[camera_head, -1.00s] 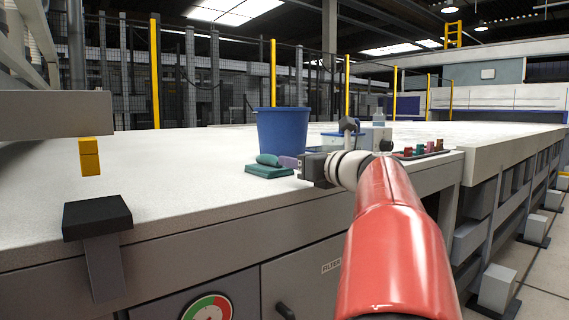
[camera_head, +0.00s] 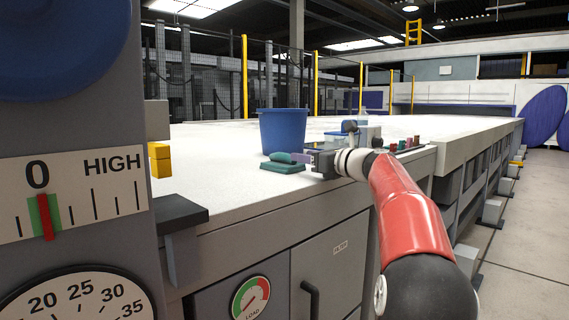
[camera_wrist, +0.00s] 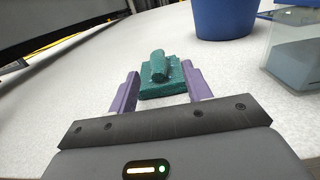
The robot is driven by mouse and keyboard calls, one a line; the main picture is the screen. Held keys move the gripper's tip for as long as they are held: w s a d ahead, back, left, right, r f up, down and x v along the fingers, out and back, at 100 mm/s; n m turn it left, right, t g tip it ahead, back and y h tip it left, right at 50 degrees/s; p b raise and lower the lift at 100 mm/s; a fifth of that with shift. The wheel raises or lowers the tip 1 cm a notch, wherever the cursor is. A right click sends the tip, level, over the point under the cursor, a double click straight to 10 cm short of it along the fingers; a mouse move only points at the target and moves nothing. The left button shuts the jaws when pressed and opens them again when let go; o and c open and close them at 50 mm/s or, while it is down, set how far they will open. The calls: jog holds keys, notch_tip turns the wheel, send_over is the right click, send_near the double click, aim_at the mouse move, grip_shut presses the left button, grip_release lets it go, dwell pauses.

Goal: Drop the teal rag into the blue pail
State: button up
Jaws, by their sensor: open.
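The teal rag (camera_head: 283,163) lies folded on the white tabletop, with a rolled piece on top of a flat square. In the wrist view the rag (camera_wrist: 161,77) sits just ahead of my gripper, in line with the gap between the fingers. My gripper (camera_head: 307,158) is open and low over the table, to the right of the rag in the head view. Its two purple fingers (camera_wrist: 159,86) show apart in the wrist view, with nothing held between them. The blue pail (camera_head: 284,131) stands upright behind the rag. It also shows at the top right of the wrist view (camera_wrist: 226,18).
A clear-sided box (camera_wrist: 297,50) stands right of the pail. A dark tray with small coloured items (camera_head: 405,145) lies farther right on the table. A grey panel with gauges (camera_head: 75,190) fills the left of the head view.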

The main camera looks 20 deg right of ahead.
aim_at(288, 154)
jog(key=x, duration=0.4)
jog(key=p+x, duration=0.1)
jog(key=x, duration=0.1)
jog(key=shift+w+a+f, duration=0.1)
jog(key=shift+w+a, duration=0.1)
jog(key=shift+a, duration=0.2)
grip_shut()
notch_tip(288, 154, up, 8)
jog(key=p, duration=0.3)
jog(key=shift+r, duration=1)
